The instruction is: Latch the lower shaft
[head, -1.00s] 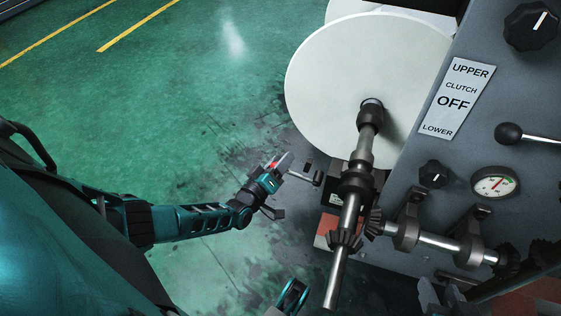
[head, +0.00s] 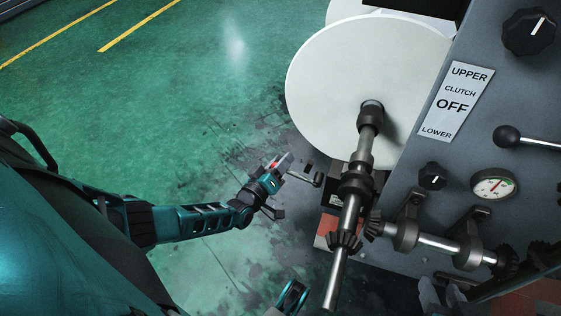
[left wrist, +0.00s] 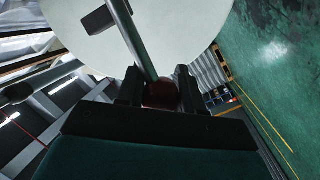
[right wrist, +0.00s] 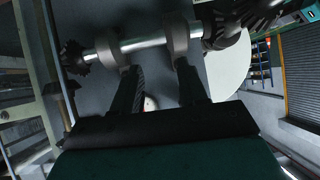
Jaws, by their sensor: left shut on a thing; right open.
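My left gripper (head: 277,172) is left of the long upright shaft (head: 347,218), below the white disc. In the left wrist view its fingers are shut on a dark red knob (left wrist: 160,95) at the end of a metal rod (left wrist: 136,42). A shorter shaft (head: 438,243) runs through two brackets, with a bevel gear at its left end meeting the upright shaft's gear. I cannot tell which shaft the latch belongs to.
The large white disc (head: 350,70) stands behind the shafts. The grey panel (head: 400,165) carries a clutch label (head: 455,100), dark knobs, a black lever (head: 507,136) and a gauge (head: 493,185). The green floor (head: 150,110) on the left is clear.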

